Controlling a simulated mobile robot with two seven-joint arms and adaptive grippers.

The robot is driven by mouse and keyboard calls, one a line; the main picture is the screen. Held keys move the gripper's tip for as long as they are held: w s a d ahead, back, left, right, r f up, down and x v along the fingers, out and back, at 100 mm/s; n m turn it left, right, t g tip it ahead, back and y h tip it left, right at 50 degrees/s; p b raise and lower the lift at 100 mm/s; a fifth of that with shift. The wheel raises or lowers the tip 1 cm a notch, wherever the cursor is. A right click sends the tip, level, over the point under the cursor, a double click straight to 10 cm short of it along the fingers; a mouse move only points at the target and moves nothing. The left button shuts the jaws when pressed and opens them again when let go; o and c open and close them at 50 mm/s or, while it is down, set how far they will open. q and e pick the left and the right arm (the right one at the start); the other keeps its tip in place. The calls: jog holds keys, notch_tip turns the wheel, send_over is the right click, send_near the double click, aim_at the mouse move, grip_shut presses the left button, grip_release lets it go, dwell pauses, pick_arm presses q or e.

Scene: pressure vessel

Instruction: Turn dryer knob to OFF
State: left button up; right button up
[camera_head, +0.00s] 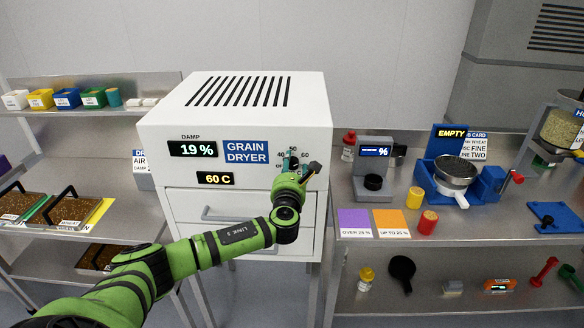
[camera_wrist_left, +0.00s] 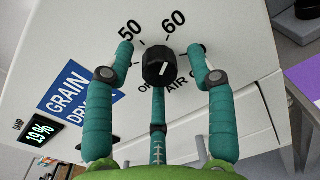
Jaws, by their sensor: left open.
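The grain dryer (camera_head: 232,130) is a white cabinet with a 19 % damp display and a 60 C display (camera_head: 216,178). Its black knob (camera_wrist_left: 158,70) shows in the left wrist view, with a short white mark that seems to line up towards 60. Labels 50, 60 and AIR surround it; the OFF label is partly hidden by a finger. My left gripper (camera_head: 291,163) is open at the dial, with green fingers (camera_wrist_left: 160,50) on both sides of the knob and a third below it. I see gaps at the sides. In the head view the gripper mostly hides the knob.
A steel shelf with trays (camera_head: 70,210) stands left of the dryer. On the right, a bench (camera_head: 350,205) holds a meter (camera_head: 374,160), a blue device with a bowl (camera_head: 456,170) and coloured cards. The dryer's drawer handle (camera_head: 222,215) sticks out below the displays.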

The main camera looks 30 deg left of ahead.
pick_arm(q)
grip_shut()
pick_arm(e)
jog(key=shift+a, duration=0.35)
pick_arm(q)
jog(key=shift+f+n, duration=0.15)
jog(key=shift+n, duration=0.15)
pick_arm(e)
jog(key=shift+d+f, duration=0.1)
jog(key=shift+f, duration=0.1)
